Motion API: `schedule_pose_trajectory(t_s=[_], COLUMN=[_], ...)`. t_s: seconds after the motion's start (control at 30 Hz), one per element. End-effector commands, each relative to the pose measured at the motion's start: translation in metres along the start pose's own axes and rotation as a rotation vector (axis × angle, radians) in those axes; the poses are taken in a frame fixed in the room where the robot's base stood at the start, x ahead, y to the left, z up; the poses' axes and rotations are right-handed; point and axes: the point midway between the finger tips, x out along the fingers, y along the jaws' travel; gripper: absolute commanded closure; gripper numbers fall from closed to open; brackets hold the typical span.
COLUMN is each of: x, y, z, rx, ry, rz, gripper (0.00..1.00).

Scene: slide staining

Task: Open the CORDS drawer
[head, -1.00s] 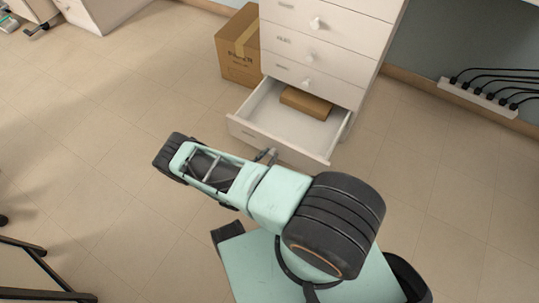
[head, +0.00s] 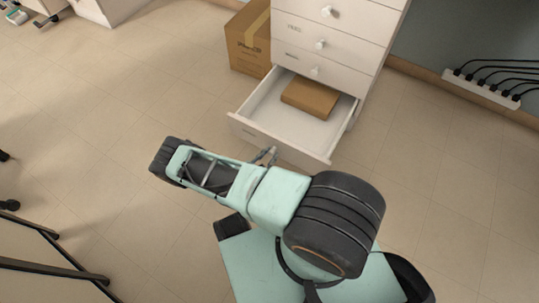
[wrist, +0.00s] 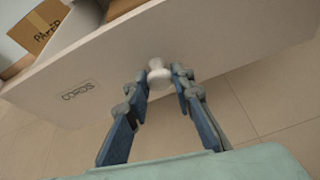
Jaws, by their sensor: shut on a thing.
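The CORDS drawer (head: 285,148) is the lowest drawer of the white cabinet and stands well open. A brown box (head: 310,98) lies inside it toward the back. My gripper (wrist: 160,75) is shut on the white knob (wrist: 158,70) of this drawer, one finger on each side. In the head view my gripper (head: 266,156) is small and partly hidden by my arm, at the drawer front.
The cabinet's upper drawers (head: 330,45) are shut, with white knobs. A cardboard box marked PAPER (head: 250,45) stands on the floor left of the cabinet. A power strip with several black cables (head: 480,88) is at the right wall.

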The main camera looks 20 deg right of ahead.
Motion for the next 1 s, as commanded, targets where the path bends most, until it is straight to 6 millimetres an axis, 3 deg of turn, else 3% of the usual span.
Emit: schedule_pose_trajectory(t_s=[0.27,0.3,0.43,0.77,1.0], x=[0.0,0.0,0.0,-0.001,-0.011], y=[-0.002,-0.002,-0.002,0.0,0.005], z=[0.001,0.001,0.001,0.002,0.026], rx=[-0.001,-0.001,-0.001,0.0,-0.001], ry=[-0.002,-0.002,-0.001,0.0,0.0], rz=[-0.004,-0.004,-0.003,-0.001,0.001], gripper=[1.0,0.75,0.6,0.6,0.6])
